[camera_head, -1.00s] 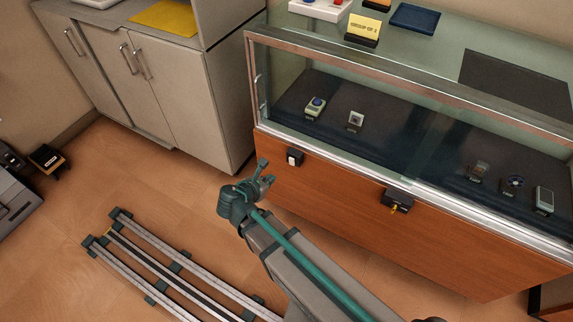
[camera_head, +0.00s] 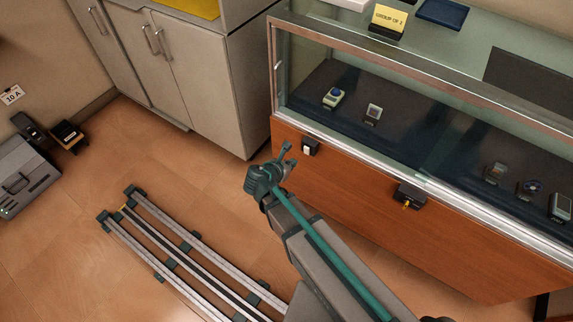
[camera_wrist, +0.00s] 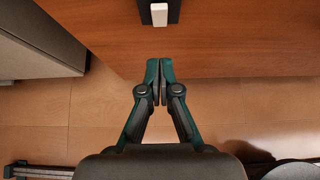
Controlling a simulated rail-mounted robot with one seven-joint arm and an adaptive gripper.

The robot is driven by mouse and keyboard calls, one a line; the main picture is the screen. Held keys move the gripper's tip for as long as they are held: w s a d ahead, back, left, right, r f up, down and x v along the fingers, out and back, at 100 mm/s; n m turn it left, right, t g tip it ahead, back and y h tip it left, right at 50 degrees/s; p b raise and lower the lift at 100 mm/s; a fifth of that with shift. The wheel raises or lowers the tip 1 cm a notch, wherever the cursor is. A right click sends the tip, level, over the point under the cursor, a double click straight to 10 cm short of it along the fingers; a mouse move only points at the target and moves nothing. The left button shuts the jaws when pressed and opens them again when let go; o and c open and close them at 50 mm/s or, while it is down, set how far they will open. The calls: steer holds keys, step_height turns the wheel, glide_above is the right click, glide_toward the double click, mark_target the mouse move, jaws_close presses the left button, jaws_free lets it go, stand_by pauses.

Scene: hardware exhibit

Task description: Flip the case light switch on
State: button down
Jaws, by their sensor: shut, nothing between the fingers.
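The case light switch (camera_head: 310,147) is a small black box with a white rocker, fixed on the wooden front panel of the glass display case (camera_head: 400,205), near its left end. It also shows at the top of the wrist view (camera_wrist: 159,14), partly cut off by the frame edge. My gripper (camera_head: 288,152) is in front of the panel, just left of and slightly below the switch in the head view. In the wrist view its fingertips (camera_wrist: 160,66) are together and empty, in line with the switch and apart from it. The rocker's on or off position cannot be told.
A grey cabinet (camera_head: 205,85) stands left of the case. Floor rails (camera_head: 190,255) lie at lower left. Open floor lies between.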

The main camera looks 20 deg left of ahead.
mark_target(306, 151)
steer(key=shift+w+d+f+p, duration=0.2)
steer(key=shift+w+d+f, duration=0.1)
steer(key=shift+w, duration=0.85)
steer(key=shift+w+d+f+p, duration=0.2)
steer(key=shift+w+f, duration=0.1)
steer(key=shift+w, duration=0.9)
steer(key=shift+w+d+f+p, duration=0.15)
steer(key=shift+w+d+f, duration=0.15)
steer(key=shift+w, duration=0.85)
